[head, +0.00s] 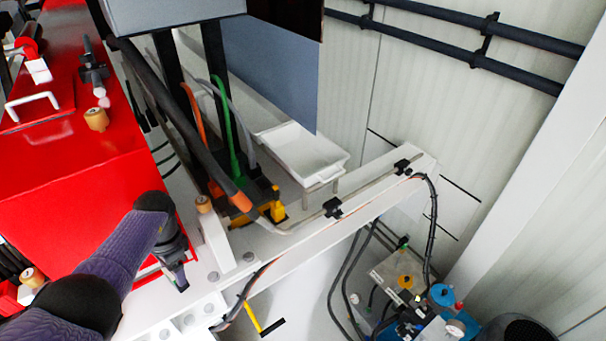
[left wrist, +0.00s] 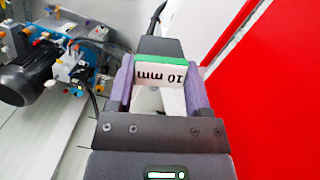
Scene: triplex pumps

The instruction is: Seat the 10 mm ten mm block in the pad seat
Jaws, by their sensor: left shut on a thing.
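My left gripper (left wrist: 158,88) is shut on the 10 mm block (left wrist: 162,75) in the left wrist view. The block is white with a green edge and bears the label "10 mm", which reads upside down there. In the head view my left gripper (head: 178,278) points down beside the red machine, close to the white frame beam. The block is too small and covered to make out in the head view. I cannot make out the pad seat for certain in either view. My right gripper is not in view.
The red machine body (head: 75,190) stands close on the left. A white beam (head: 310,240) with clips and a cable runs to the right. A white tray (head: 303,152) sits behind it. Orange and green cables and a yellow part (head: 278,207) lie near the beam.

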